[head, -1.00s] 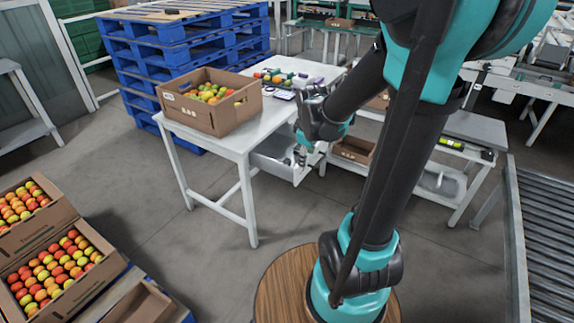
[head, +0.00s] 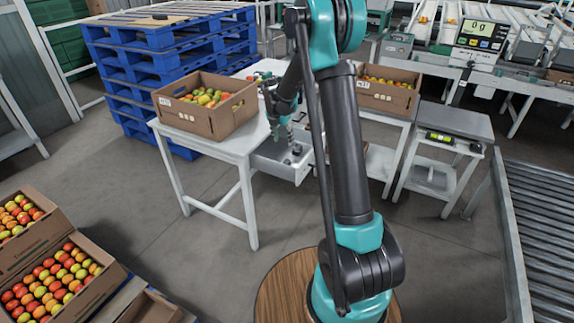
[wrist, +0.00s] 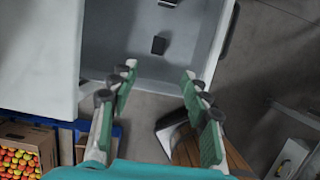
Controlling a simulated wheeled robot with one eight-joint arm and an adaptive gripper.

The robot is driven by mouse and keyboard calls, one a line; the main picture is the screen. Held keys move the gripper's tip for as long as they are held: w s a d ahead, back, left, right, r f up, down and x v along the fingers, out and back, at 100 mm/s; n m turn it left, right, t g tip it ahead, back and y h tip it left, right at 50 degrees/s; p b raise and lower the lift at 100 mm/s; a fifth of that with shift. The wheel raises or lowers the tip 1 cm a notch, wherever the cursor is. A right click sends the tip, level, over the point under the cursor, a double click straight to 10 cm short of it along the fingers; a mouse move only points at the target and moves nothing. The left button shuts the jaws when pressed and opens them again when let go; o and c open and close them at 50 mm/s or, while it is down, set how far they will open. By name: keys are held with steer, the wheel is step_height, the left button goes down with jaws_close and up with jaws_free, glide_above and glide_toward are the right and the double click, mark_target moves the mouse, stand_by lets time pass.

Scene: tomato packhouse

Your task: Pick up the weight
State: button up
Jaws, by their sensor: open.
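In the wrist view a small dark block (wrist: 158,45), which may be the weight, lies on the floor of an open grey drawer (wrist: 205,45). A second dark object (wrist: 168,3) lies deeper in the drawer, cut off by the picture edge. In the head view the drawer (head: 283,170) hangs out from under the white table (head: 235,142), with small grey items inside too small to identify. My gripper (wrist: 158,72) is open and empty. Its fingers point toward the drawer, with the block ahead between them. In the head view my gripper (head: 281,138) is just above the drawer.
A cardboard box of tomatoes (head: 205,122) stands on the table's left. Another box (head: 388,100) stands on the bench to the right. A stand with a level-like green strip (head: 440,137) is further right. Blue pallets (head: 165,50) are behind, and a roller conveyor (head: 540,230) is at right.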

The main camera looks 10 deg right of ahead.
mark_target(287, 161)
steer(key=x, duration=1.5)
steer(key=shift+a+f, duration=0.1)
steer(key=shift+f, duration=0.15)
jaws_close()
